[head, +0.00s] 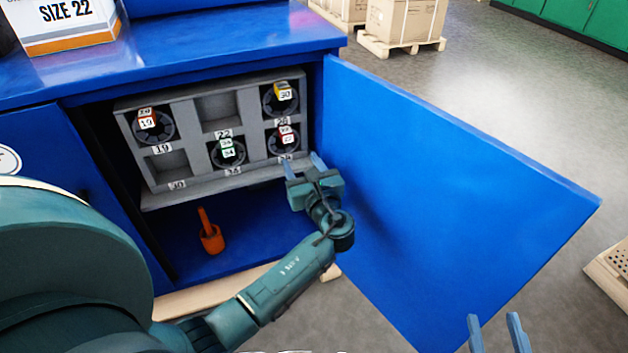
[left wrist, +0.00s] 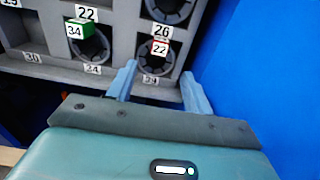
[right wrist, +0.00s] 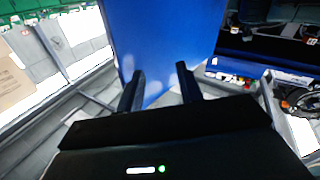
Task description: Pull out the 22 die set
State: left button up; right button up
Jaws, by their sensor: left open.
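The 22 die set (head: 285,139) is a dark round die with a red-and-white tag reading 22. It sits in the bottom right compartment of the grey rack (head: 187,91) inside the blue cabinet. It also shows in the left wrist view (left wrist: 157,61), above the slot label that seems to read 29. My left gripper (head: 304,163) is open and empty just in front of and below that compartment. Its fingers (left wrist: 158,80) are apart, with the die ahead between them and not touched. My right gripper (head: 493,317) is open and empty, outside the open door.
The blue door (head: 440,190) stands open close to my left gripper's right. Other dies, tagged 19 (head: 148,122), 34 (head: 227,147) and seemingly 30 (head: 284,94), fill other compartments. An orange object (head: 211,238) stands on the cabinet floor. A SIZE 22 box (head: 68,25) is on top.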

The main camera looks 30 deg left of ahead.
aim_at(289, 139)
pick_arm(q)
jog(key=b+x, duration=0.2)
jog(key=x, duration=0.7)
jog(key=shift+s+r+b, duration=0.1)
jog(key=shift+b, duration=0.3)
jog(key=shift+x, duration=1.05)
pick_arm(e)
jog(key=shift+a+t+y, duration=0.4)
jog(key=shift+y, duration=0.1)
pick_arm(q)
jog(key=shift+c, duration=0.2)
pick_arm(e)
jog(key=shift+r, duration=0.15)
pick_arm(q)
grip_shut()
